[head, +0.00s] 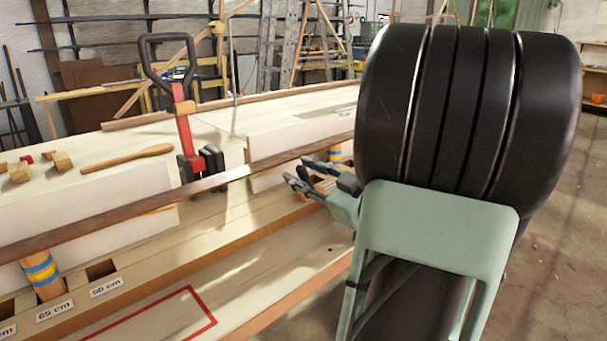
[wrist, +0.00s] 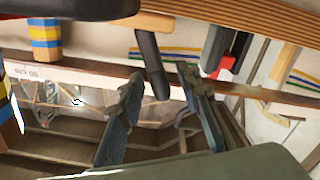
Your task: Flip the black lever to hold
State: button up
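A clamp with a red bar (head: 183,125) stands on the bench, with a black loop handle (head: 150,72) on top and black jaws (head: 212,160) at the dark lath. In the wrist view a black lever-like bar (wrist: 151,62) shows beside a wooden handle (wrist: 150,20); its lower end is near the space between my fingertips. I cannot tell whether they touch. My gripper (head: 298,175) is to the right of the clamp, near the lath, with its fingers spread. The wrist view shows both fingers apart (wrist: 160,76), with nothing clearly held between them.
The dark lath (head: 100,222) runs across the bench past striped pegs (head: 42,272). Labelled slots, such as 65 cm (head: 54,310), line the front. A wooden mallet-like tool (head: 128,157) and small blocks (head: 62,161) lie on the left. Ladders (head: 290,45) stand behind.

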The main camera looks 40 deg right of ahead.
jog(key=shift+c, duration=0.7)
grip_shut()
